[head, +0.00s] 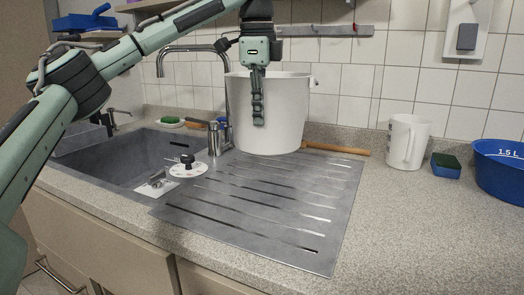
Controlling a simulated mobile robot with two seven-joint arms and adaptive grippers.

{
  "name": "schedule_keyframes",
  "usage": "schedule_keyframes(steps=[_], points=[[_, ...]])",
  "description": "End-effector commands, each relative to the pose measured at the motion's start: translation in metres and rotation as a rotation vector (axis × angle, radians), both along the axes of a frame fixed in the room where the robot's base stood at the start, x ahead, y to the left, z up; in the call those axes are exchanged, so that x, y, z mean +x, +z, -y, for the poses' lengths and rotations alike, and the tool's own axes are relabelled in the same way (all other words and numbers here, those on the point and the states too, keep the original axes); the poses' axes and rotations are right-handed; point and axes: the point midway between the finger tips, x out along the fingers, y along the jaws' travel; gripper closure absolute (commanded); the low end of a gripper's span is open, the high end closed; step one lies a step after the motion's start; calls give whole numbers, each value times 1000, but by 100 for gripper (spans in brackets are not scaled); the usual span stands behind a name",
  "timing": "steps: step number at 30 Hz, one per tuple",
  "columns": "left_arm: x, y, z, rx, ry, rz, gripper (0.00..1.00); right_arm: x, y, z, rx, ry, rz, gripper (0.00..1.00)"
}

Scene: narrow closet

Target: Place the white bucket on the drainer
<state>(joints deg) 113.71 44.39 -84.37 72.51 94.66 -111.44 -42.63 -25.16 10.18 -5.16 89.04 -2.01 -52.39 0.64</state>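The white bucket (287,112) is upright at the back end of the grey metal drainer (325,235), behind the slots. Its base overlaps the drainer's rear part; I cannot tell whether it rests there or hangs just above. My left gripper (258,105) points down over the bucket's near rim. One finger lies along the outside of the wall, and the other is hidden, seemingly inside the bucket. The gripper looks shut on the rim. My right gripper is not in view.
The sink (120,165) and tap (217,125) are left of the bucket. A wooden handle (338,148) lies behind the drainer. A white jug (406,142), a sponge (446,166) and a blue basin (502,168) stand at right. The drainer's slotted front is clear.

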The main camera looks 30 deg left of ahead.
Motion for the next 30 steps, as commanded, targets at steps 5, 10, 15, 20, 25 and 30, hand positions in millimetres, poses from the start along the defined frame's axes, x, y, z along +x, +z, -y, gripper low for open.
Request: schedule_keyframes(steps=[5,10,15,20,25,30], points=[[0,-26,-1,2,0,2,100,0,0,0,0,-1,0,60],[0,-39,-1,0,1,1,100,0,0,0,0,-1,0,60],[0,-63,-1,1,1,1,100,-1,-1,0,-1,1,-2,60],[0,-68,0,-1,1,4,100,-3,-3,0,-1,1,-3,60],[0,-69,0,0,1,2,100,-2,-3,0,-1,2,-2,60],[0,-71,0,0,1,0,84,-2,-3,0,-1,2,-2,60]])
